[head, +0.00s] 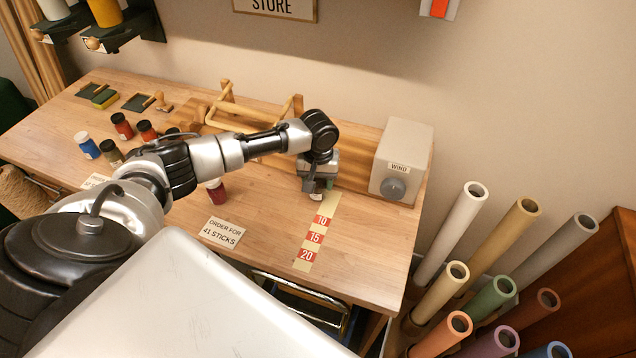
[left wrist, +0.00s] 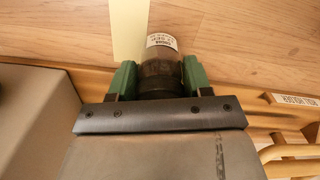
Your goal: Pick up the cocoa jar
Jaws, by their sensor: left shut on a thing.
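My left gripper (head: 318,190) points down near the back of the wooden table, beside the upper end of the numbered strip. In the left wrist view its green fingers (left wrist: 158,78) are shut on a small jar (left wrist: 161,68) with a dark brownish body and a pale labelled end. Its colour fits the cocoa jar, but the label is too small to read. In the head view the gripper mostly hides this jar, and whether it touches the table cannot be told. My right gripper is not in view.
A pale strip (head: 308,255) marked 10, 15 and 20 lies on the table. A grey WIND box (head: 403,150) with a knob stands to its right. A crimson jar (head: 215,192) and an order card (head: 222,233) are to the left. Several other jars stand further left.

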